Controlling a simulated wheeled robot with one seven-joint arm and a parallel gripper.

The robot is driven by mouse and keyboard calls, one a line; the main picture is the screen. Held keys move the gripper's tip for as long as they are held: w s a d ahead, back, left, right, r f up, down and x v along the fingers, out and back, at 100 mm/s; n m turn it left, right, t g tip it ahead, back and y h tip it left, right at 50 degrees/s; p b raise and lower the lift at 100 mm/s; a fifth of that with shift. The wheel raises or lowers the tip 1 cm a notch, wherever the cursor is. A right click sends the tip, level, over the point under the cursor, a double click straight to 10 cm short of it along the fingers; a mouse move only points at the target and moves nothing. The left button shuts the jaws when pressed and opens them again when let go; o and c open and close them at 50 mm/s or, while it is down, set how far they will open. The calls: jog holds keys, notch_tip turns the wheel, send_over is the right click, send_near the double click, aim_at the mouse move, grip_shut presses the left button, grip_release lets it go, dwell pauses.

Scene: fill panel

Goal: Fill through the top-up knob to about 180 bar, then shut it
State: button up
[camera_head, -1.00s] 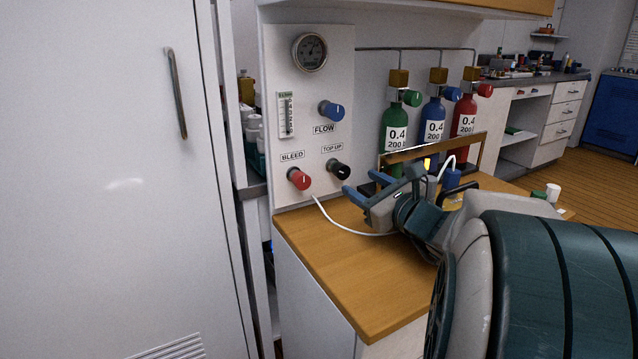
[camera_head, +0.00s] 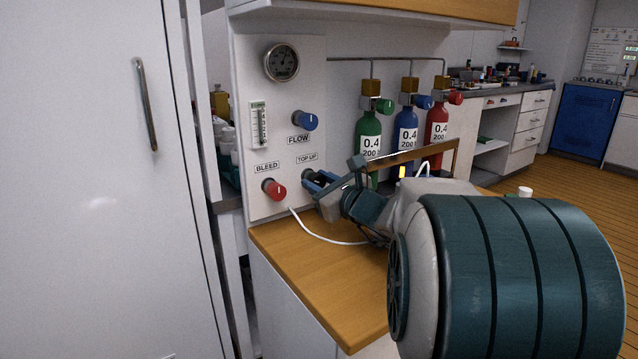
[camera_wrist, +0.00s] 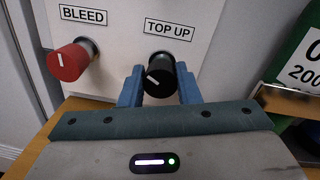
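The black top-up knob (camera_wrist: 159,76) is on the white panel under its TOP UP label, its white mark tilted. My gripper (camera_wrist: 160,82) has its blue fingers on either side of the knob, apparently open with narrow gaps; contact cannot be told. In the head view my gripper (camera_head: 318,183) is at the panel and hides most of the knob (camera_head: 307,175). The round pressure gauge (camera_head: 282,62) is at the panel's top; its reading is too small to tell.
The red bleed knob (camera_wrist: 69,61) sits close left of my gripper. The blue flow knob (camera_head: 305,121) is above. Green (camera_head: 368,136), blue (camera_head: 406,131) and red (camera_head: 437,126) cylinders stand right, behind a wooden rail (camera_head: 420,153). A white hose (camera_head: 325,239) curves over the wooden counter (camera_head: 300,262).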

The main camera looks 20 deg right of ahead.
jog(key=shift+c, duration=0.8)
jog(key=m+p, duration=0.4)
jog(key=m, duration=0.2)
jog(key=shift+r+m, duration=0.1)
jog(key=shift+m, duration=0.3)
jog(key=m+p, duration=0.3)
jog(key=m, duration=0.1)
jog(key=shift+t, duration=0.3)
jog(key=shift+f+m+h+p, duration=0.25)
jog(key=shift+m+p, duration=0.2)
jog(key=shift+m, duration=0.25)
jog(key=o, duration=1)
jog(key=shift+c, duration=0.2)
